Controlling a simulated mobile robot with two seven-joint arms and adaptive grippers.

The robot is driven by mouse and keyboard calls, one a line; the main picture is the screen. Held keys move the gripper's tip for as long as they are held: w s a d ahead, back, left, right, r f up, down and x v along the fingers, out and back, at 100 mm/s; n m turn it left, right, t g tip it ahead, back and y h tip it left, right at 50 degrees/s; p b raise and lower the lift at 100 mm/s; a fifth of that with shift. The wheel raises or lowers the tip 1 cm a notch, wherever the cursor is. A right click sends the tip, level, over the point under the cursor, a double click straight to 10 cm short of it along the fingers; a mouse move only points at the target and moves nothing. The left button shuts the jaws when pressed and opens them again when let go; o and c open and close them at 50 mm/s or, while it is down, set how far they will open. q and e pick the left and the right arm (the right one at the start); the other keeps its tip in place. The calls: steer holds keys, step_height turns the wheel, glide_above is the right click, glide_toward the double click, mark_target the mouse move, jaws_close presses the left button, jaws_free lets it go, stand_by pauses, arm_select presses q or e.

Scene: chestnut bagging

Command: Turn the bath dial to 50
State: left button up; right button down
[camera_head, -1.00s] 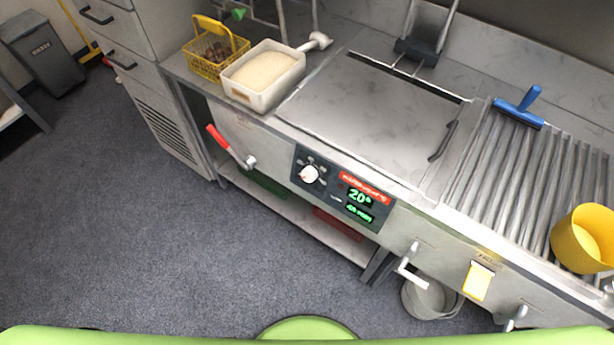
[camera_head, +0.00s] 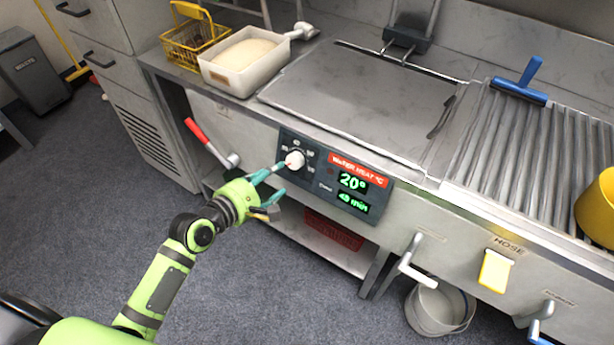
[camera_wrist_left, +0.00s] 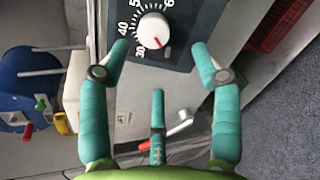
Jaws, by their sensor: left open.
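The bath dial is a white knob (camera_head: 295,160) with a red pointer mark, on a dark control panel (camera_head: 325,185) on the bath's front. The panel display reads 20° in green under a red water heat label. In the left wrist view the dial (camera_wrist_left: 153,30) shows numbers such as 30, 40 and 5-something around it; its red mark points toward the lower right of that picture. My left gripper (camera_head: 272,182) is open in front of the panel, just left of and below the dial. In the wrist view its teal fingers (camera_wrist_left: 160,70) spread on either side below the knob. My right gripper does not show.
A red-handled lever (camera_head: 208,140) is left of the panel. A white lever (camera_head: 412,258), a yellow hose tag (camera_head: 495,270) and a grey bucket (camera_head: 440,308) are to the right. A white tub (camera_head: 242,65) and yellow basket (camera_head: 192,42) stand on the counter above.

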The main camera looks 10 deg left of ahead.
mark_target(293, 162)
arm_select(q)
steer(key=shift+d+r+x, duration=0.1)
steer(key=shift+r+x, duration=0.1)
steer(key=shift+x, duration=0.95)
steer(key=shift+d+r+x, duration=0.1)
steer(key=shift+r+x, duration=0.05)
steer(key=shift+x, duration=1)
steer(key=shift+r+x, duration=0.2)
steer(key=shift+x, duration=1)
steer(key=shift+w, duration=0.1)
steer(key=c, duration=1.1)
